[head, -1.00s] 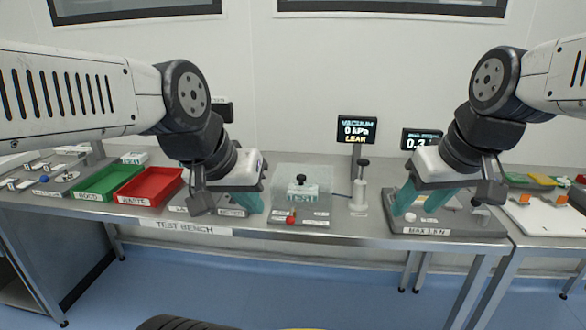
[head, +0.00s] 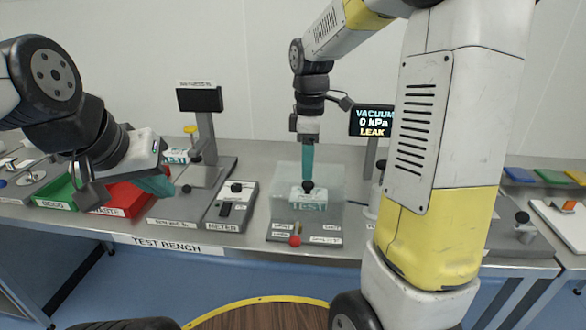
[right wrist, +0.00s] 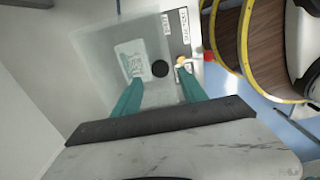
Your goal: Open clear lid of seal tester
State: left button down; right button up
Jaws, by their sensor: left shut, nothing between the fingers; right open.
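The seal tester (head: 278,228) stands on the bench with its clear lid (head: 283,180) down over a white TEST pouch (head: 310,205). A black knob (head: 308,187) sits on the lid. My right gripper (head: 308,176) points down at the knob, its teal fingers just above or beside it; contact cannot be told. In the right wrist view the knob (right wrist: 160,68) shows beyond and between the two spread fingertips, and the lid (right wrist: 100,50) lies behind them. My left gripper (head: 160,184) is shut and empty above the red tray, far left of the tester.
A meter (head: 228,206) stands left of the tester. The red WASTE tray (head: 128,202) and green GOOD tray (head: 58,192) are further left. A red knob (head: 295,240) is at the tester's front. The vacuum display (head: 373,121) reads 0 kPa, LEAK.

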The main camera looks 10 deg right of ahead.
aim_at(308, 183)
notch_tip(308, 183, down, 5)
jog(key=shift+r, duration=0.1)
jog(key=shift+c, duration=0.2)
grip_shut()
dwell(1.4)
